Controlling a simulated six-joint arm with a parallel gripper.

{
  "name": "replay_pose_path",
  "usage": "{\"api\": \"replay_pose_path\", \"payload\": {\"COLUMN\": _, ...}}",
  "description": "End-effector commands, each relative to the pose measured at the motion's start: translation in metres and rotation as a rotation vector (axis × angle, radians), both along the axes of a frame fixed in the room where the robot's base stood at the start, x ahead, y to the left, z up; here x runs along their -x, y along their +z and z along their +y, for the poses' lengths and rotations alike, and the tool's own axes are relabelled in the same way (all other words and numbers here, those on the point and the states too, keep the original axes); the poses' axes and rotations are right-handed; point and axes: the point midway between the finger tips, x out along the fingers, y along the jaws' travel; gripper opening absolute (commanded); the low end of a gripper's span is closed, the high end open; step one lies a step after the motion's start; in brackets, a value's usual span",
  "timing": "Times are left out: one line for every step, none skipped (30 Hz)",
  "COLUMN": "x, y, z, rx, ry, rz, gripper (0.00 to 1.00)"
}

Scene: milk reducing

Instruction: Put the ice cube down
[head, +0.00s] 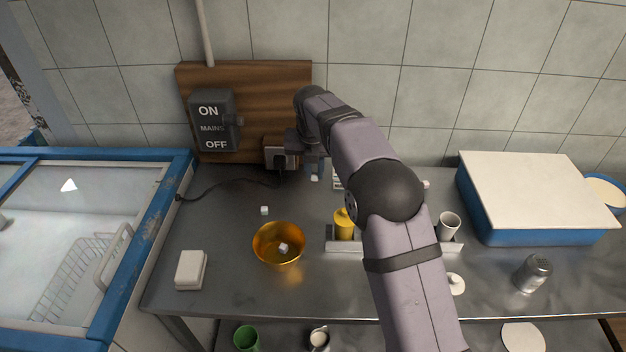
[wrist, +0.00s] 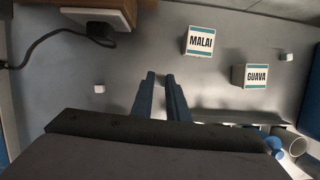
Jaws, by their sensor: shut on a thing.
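My gripper (head: 314,172) points down over the back of the metal counter, in front of the wooden board. It is shut on a small white ice cube (head: 315,178), which shows at the fingertips in the head view. In the wrist view the two dark fingers (wrist: 160,78) are close together and the held cube cannot be made out. I cannot tell whether it touches the counter. Another ice cube (head: 264,210) lies on the counter; it also shows in the wrist view (wrist: 99,89). A golden bowl (head: 268,258) holds a further cube (head: 283,248).
Boxes marked MALAI (wrist: 200,41) and GUAVA (wrist: 252,76) stand near the fingers, with another white cube (wrist: 286,57) beyond. A plug (head: 281,156) with a black cable is close on the left. A rack with a yellow container (head: 344,224) stands in front. Bare counter lies left.

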Motion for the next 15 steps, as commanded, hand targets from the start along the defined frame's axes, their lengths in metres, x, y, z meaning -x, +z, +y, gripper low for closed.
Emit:
{"api": "replay_pose_path", "payload": {"x": 0.0, "y": 0.001, "z": 0.001, "rx": -0.001, "ry": 0.001, "rz": 0.0, "gripper": 0.0}}
{"api": "replay_pose_path", "payload": {"x": 0.001, "y": 0.002, "z": 0.002, "rx": -0.001, "ry": 0.003, "rz": 0.0, "gripper": 0.0}}
{"api": "replay_pose_path", "payload": {"x": 0.001, "y": 0.002, "z": 0.004, "rx": -0.001, "ry": 0.008, "rz": 0.0, "gripper": 0.0}}
{"api": "replay_pose_path", "payload": {"x": 0.002, "y": 0.003, "z": 0.007, "rx": -0.001, "ry": 0.012, "rz": 0.0, "gripper": 0.0}}
{"api": "replay_pose_path", "payload": {"x": 0.003, "y": 0.003, "z": 0.01, "rx": -0.001, "ry": 0.017, "rz": 0.0, "gripper": 0.0}}
{"api": "replay_pose_path", "payload": {"x": 0.004, "y": 0.005, "z": 0.016, "rx": -0.001, "ry": 0.027, "rz": -0.001, "gripper": 0.0}}
{"api": "replay_pose_path", "payload": {"x": 0.006, "y": 0.007, "z": 0.021, "rx": -0.001, "ry": 0.036, "rz": -0.002, "gripper": 0.0}}
{"api": "replay_pose_path", "payload": {"x": 0.007, "y": 0.01, "z": 0.027, "rx": -0.002, "ry": 0.047, "rz": -0.002, "gripper": 0.0}}
{"api": "replay_pose_path", "payload": {"x": 0.01, "y": 0.014, "z": 0.036, "rx": -0.003, "ry": 0.062, "rz": -0.004, "gripper": 0.0}}
{"api": "replay_pose_path", "payload": {"x": 0.012, "y": 0.018, "z": 0.043, "rx": -0.003, "ry": 0.074, "rz": -0.004, "gripper": 0.0}}
{"api": "replay_pose_path", "payload": {"x": 0.015, "y": 0.021, "z": 0.051, "rx": -0.002, "ry": 0.087, "rz": -0.003, "gripper": 0.0}}
{"api": "replay_pose_path", "payload": {"x": 0.018, "y": 0.027, "z": 0.062, "rx": -0.003, "ry": 0.106, "rz": -0.004, "gripper": 0.0}}
{"api": "replay_pose_path", "payload": {"x": 0.021, "y": 0.032, "z": 0.07, "rx": -0.003, "ry": 0.12, "rz": -0.004, "gripper": 0.0}}
{"api": "replay_pose_path", "payload": {"x": 0.026, "y": 0.036, "z": 0.079, "rx": -0.003, "ry": 0.136, "rz": -0.003, "gripper": 0.0}}
{"api": "replay_pose_path", "payload": {"x": 0.032, "y": 0.041, "z": 0.09, "rx": -0.003, "ry": 0.158, "rz": -0.003, "gripper": 0.0}}
